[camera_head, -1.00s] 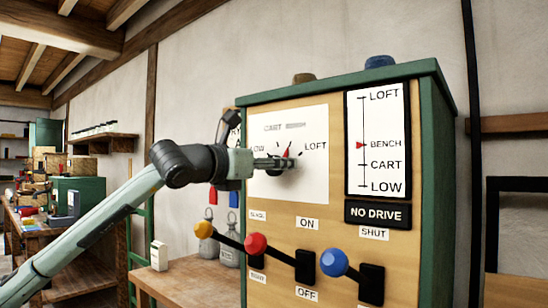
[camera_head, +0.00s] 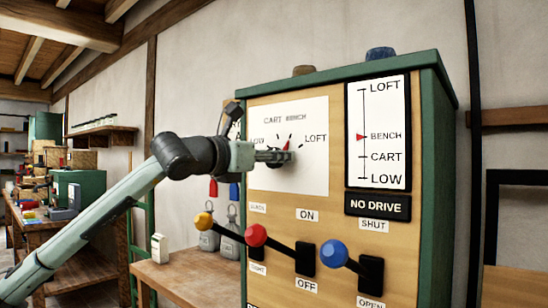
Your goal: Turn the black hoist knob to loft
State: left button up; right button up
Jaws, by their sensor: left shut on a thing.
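The black hoist knob sits at the middle of a white dial plate (camera_head: 305,172) on the control cabinet. It is mostly hidden by my left gripper (camera_head: 284,156), which is shut on it. A red pointer (camera_head: 288,144) shows just above the gripper and points up, slightly right, close to the BENCH mark. On the height scale (camera_head: 378,120) the red marker is at BENCH. My right gripper is not in view.
Below the dial are levers with a yellow ball (camera_head: 203,220), a red ball (camera_head: 256,235) and a blue ball (camera_head: 334,253). A NO DRIVE sign (camera_head: 378,206) is under the scale. A wooden bench (camera_head: 185,277) with a small white object (camera_head: 160,248) stands left of the cabinet.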

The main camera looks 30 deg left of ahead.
pick_arm(q)
jog(key=m, duration=0.3)
jog(key=shift+d+b, duration=0.1)
jog(key=shift+b, duration=0.3)
jog(key=m, duration=0.3)
jog(key=shift+m, duration=0.6)
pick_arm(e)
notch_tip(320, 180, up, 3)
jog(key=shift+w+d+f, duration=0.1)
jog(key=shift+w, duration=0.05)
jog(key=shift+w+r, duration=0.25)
pick_arm(q)
jog(key=o, duration=1.1)
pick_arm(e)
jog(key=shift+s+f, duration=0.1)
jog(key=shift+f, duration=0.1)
